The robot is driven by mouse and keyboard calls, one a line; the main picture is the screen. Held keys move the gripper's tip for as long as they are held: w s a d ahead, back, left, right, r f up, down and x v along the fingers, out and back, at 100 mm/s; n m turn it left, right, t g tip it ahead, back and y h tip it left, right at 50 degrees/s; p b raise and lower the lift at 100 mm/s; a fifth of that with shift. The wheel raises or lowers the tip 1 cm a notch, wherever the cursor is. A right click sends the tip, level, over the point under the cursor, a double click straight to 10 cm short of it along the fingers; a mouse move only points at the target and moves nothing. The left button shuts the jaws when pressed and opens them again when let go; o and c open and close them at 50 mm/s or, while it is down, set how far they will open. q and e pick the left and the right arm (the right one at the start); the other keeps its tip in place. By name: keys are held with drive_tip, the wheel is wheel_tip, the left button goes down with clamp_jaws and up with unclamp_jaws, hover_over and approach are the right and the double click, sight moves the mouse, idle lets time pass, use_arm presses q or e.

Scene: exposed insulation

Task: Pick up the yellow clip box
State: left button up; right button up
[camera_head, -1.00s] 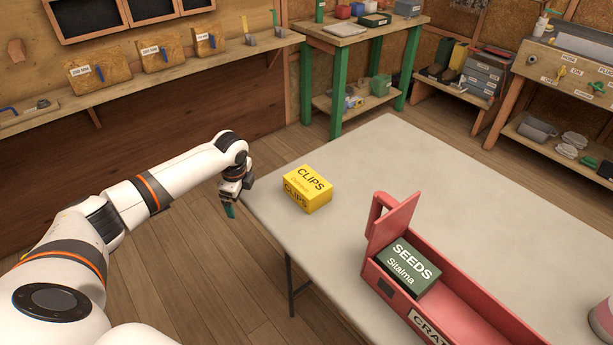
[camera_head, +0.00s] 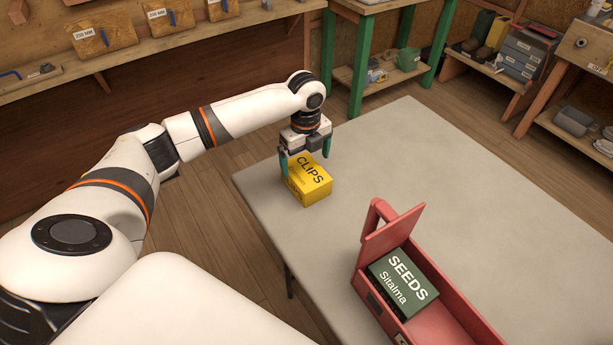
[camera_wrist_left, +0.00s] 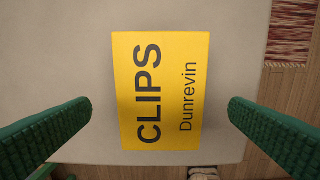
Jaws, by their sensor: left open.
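The yellow clip box (camera_head: 312,184), marked CLIPS, sits on the grey table near its left corner. My left gripper (camera_head: 305,158) is right over the box in the head view, pointing down, with one green finger at each side of it. In the left wrist view the box (camera_wrist_left: 160,92) lies between the two open green fingers (camera_wrist_left: 160,110), with a gap on each side. The lower part of the box on the far side is hidden. My right gripper is not in view.
A red crate (camera_head: 443,327) with an upright end panel holds a dark green SEEDS box (camera_head: 402,282) to the right on the table. The table (camera_head: 420,155) is bare between the clip box and the back edge. A green-legged bench (camera_head: 360,75) stands behind.

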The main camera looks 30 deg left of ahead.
sight(306, 171)
use_arm(q)
drive_tip(key=shift+w+f, duration=0.15)
drive_tip(key=shift+f, duration=0.4)
drive_tip(key=shift+w+f, duration=0.15)
drive_tip(key=shift+f, duration=0.35)
drive_tip(key=f, duration=0.4)
drive_tip(key=shift+s, duration=0.4)
drive_tip(key=shift+w+f, duration=0.1)
drive_tip(key=shift+f, duration=0.55)
drive_tip(key=shift+r, duration=0.1)
drive_tip(key=c, duration=1.1)
drive_tip(key=shift+c, duration=0.2)
